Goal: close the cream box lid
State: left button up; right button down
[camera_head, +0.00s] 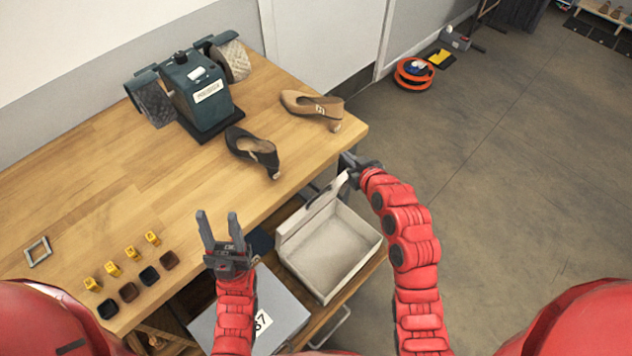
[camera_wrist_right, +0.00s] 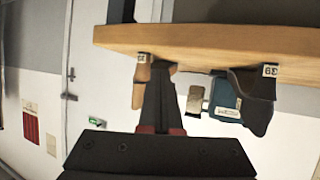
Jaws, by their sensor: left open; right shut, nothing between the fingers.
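The cream box (camera_head: 332,252) stands open on a lower wooden surface beside the workbench, its inside empty. Its lid (camera_head: 306,216) is raised along the box's far left side. My right gripper (camera_head: 347,167) is shut and empty by the lid's far upper end; I cannot tell whether it touches the lid. Its closed fingers show in the right wrist view (camera_wrist_right: 160,90), where the box is not visible. My left gripper (camera_head: 218,225) is open and empty, fingers pointing away from me, left of the box and above a grey box.
The grey numbered box (camera_head: 285,312) is left of the cream box. Open floor (camera_head: 500,200) lies right.

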jog(key=s+a+f+n+g+p, duration=0.1)
jog(key=s+a+n+g, duration=0.1)
jog(key=s+g, duration=0.15)
jog(key=s+a+n+g+p, duration=0.1)
jog(key=s+a+n+g, duration=0.15)
jog(key=s, duration=0.25)
jog(key=shift+m, duration=0.25)
jog(key=p+x, duration=0.1)
jog(key=x, duration=0.2)
jog(key=p+x, duration=0.1)
jog(key=x, duration=0.2)
jog(key=p+x, duration=0.2)
jog(key=x, duration=0.1)
jog(key=shift+s+f, duration=0.1)
jog(key=shift+f, duration=0.45)
